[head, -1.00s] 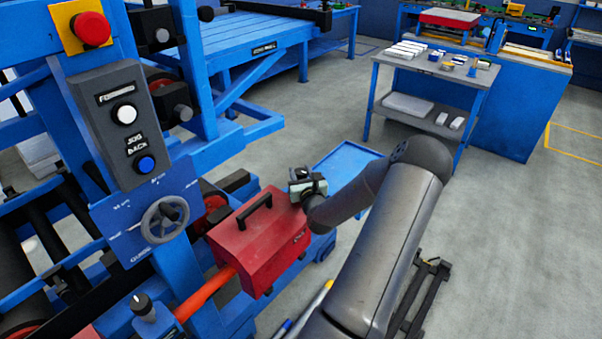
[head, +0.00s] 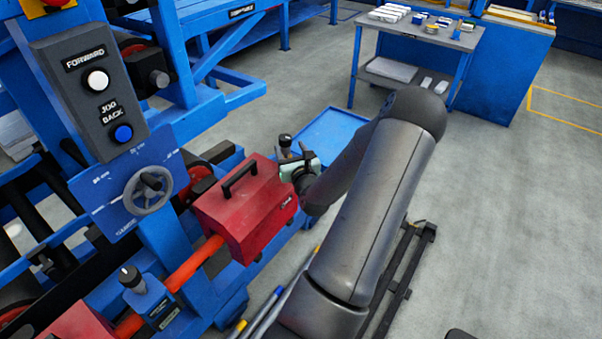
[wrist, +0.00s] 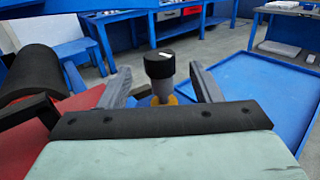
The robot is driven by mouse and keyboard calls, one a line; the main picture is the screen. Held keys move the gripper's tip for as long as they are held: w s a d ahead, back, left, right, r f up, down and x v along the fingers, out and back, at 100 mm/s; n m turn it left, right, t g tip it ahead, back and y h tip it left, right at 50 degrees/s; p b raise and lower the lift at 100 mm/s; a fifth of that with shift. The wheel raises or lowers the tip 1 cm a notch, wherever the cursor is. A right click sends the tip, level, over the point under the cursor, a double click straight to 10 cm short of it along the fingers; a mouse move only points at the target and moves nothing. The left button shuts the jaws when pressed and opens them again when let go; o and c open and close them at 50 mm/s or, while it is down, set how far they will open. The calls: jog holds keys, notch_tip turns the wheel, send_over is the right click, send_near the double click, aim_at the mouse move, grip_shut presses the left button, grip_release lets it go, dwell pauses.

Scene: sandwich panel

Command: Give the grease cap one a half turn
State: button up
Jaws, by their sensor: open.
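A grease cap (wrist: 159,64), black with a white mark on a grey stem and yellow base, stands upright in the middle of the wrist view. In the head view it appears as a small dark knob (head: 285,141) just behind the red box. My gripper (wrist: 160,80) is open, with one finger on each side of the cap in the picture; I see no contact. In the head view my gripper (head: 297,160) is right by this cap. A second similar black cap (head: 130,276) sits on a blue block at lower left. No number is readable on either.
A red box with a black handle (head: 245,208) stands close left of my gripper. A blue tray-like surface (head: 335,138) lies beyond it. The control box (head: 92,88) and handwheel (head: 148,190) are further left. Open floor lies to the right.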

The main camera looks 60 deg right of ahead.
jog(key=b+v, duration=0.1)
jog(key=v, duration=1)
jog(key=shift+s+a+b, duration=0.15)
jog(key=shift+b, duration=0.15)
